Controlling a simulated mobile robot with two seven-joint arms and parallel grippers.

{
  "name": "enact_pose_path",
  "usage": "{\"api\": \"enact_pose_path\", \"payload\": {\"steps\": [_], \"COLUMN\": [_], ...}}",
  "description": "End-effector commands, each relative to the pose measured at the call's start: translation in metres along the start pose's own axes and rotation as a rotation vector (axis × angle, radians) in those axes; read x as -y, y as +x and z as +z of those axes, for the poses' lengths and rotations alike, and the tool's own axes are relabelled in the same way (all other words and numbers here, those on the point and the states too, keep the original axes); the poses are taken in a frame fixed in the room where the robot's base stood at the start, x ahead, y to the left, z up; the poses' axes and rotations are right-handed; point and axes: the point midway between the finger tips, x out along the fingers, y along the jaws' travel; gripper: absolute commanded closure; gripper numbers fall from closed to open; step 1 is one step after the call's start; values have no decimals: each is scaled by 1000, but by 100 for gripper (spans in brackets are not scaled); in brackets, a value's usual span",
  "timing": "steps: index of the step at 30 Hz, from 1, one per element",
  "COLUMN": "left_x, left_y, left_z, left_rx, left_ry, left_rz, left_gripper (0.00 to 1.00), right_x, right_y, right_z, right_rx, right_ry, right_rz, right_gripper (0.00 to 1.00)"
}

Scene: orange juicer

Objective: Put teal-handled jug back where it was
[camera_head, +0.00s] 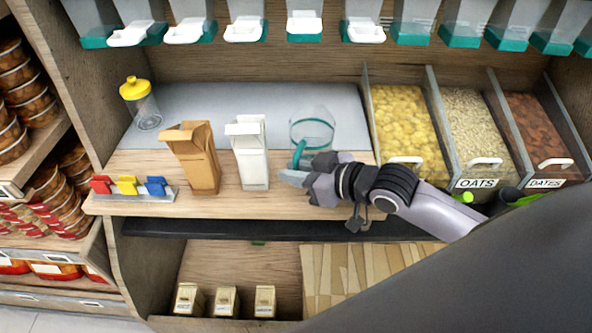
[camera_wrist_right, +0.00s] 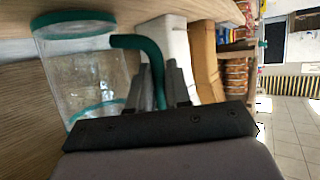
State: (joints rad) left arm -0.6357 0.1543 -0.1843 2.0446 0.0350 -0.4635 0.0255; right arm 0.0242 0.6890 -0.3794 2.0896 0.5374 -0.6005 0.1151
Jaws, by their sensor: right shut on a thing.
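The teal-handled jug (camera_head: 312,130) is clear with a teal rim and stands upright at the back of the wooden counter, right of the white carton. In the right wrist view the jug (camera_wrist_right: 88,70) lies sideways in the picture, with its teal handle (camera_wrist_right: 150,55) between the fingers. My right gripper (camera_head: 292,174) comes in from the right and is shut on the handle; the right wrist view shows its fingers (camera_wrist_right: 165,85) on both sides of it. Whether the jug's base touches the counter is hard to tell. My left gripper is not in view.
A brown paper bag (camera_head: 193,158) and a white carton (camera_head: 248,155) stand left of the jug. A yellow-lidded jar (camera_head: 140,103) and colored clips (camera_head: 128,187) are farther left. Bins of yellow pieces (camera_head: 405,125), oats and dates stand right. Teal-based dispensers (camera_head: 304,22) hang above.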

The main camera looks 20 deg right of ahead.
Motion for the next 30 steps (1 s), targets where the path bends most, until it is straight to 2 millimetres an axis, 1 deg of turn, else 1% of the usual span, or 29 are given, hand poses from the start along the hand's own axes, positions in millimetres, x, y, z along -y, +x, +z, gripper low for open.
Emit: {"api": "enact_pose_path", "payload": {"steps": [1,3,13,14,16,30], "left_x": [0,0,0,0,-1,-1], "left_y": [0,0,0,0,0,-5], "left_z": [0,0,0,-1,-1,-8], "left_rx": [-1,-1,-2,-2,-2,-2], "left_ry": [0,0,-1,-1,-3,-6], "left_rz": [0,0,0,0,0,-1], "left_gripper": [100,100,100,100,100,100], "right_x": [0,0,0,0,0,0], "right_y": [0,0,-1,-1,-6,-70], "right_z": [1,1,-2,-4,-2,-1], "right_rx": [1,1,0,-1,2,5], "right_ry": [0,1,0,0,1,2], "right_rz": [0,0,0,-1,0,0], "right_gripper": [75,56,56,56,56,56]}}
